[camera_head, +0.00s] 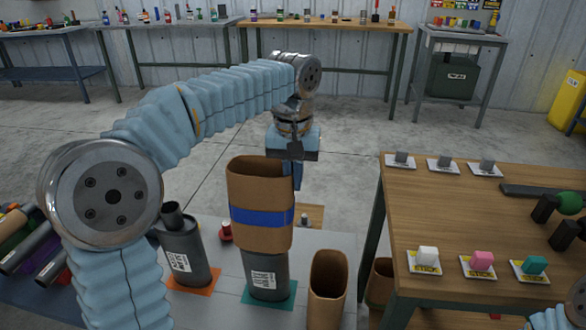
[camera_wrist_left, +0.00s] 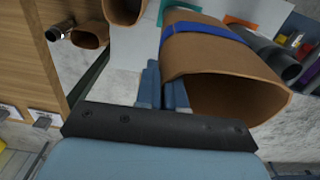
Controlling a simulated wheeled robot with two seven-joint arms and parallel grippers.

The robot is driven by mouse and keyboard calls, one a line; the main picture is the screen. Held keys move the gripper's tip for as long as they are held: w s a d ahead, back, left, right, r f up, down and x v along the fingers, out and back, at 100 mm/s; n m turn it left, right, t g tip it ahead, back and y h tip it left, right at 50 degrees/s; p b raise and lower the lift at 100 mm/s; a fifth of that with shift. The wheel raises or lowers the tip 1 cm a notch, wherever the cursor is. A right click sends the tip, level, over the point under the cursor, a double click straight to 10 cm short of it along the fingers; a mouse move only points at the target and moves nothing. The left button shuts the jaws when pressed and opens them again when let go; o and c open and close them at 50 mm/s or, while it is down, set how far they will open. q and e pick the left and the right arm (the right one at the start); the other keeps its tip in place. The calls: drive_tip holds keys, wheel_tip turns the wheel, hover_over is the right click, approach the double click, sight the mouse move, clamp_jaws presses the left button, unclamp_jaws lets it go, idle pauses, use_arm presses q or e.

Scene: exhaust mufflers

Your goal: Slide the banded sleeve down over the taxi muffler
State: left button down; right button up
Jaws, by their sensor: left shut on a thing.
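The brown sleeve with a blue band (camera_head: 262,215) stands upright over a dark grey muffler (camera_head: 265,277) on a teal mat (camera_head: 290,297). The sleeve's lower edge overlaps the muffler's upper part in the head view; I cannot tell how far it is around it. The muffler's label is too small to read. My left gripper (camera_head: 297,178) is shut on the sleeve's right wall near the top rim. In the left wrist view its fingers (camera_wrist_left: 162,88) pinch the wall, and the sleeve (camera_wrist_left: 215,62) shows its open end. My right gripper is out of view.
Another dark muffler (camera_head: 184,250) stands on an orange mat (camera_head: 207,283) to the left. A plain brown sleeve (camera_head: 327,285) stands close on the right. A wooden table (camera_head: 440,205) with small coloured blocks on cards is further right. Coloured tubes (camera_head: 30,235) lie at far left.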

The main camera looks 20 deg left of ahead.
sight(292, 196)
use_arm(q)
wheel_tip(292, 196, down, 3)
drive_tip(key=shift+w+a+r+b, duration=0.1)
drive_tip(key=shift+a+b, duration=0.05)
drive_tip(key=shift+b, duration=0.4)
wheel_tip(292, 196, down, 2)
drive_tip(key=shift+f+b, duration=0.15)
drive_tip(key=shift+b, duration=1.05)
drive_tip(key=shift+f+b, duration=0.9)
drive_tip(key=shift+f, duration=0.5)
drive_tip(key=shift+f+b, duration=0.9)
drive_tip(key=shift+f, duration=0.45)
drive_tip(key=c, duration=1.2)
unclamp_jaws()
drive_tip(key=shift+o, duration=0.2)
drive_tip(key=shift+r, duration=0.1)
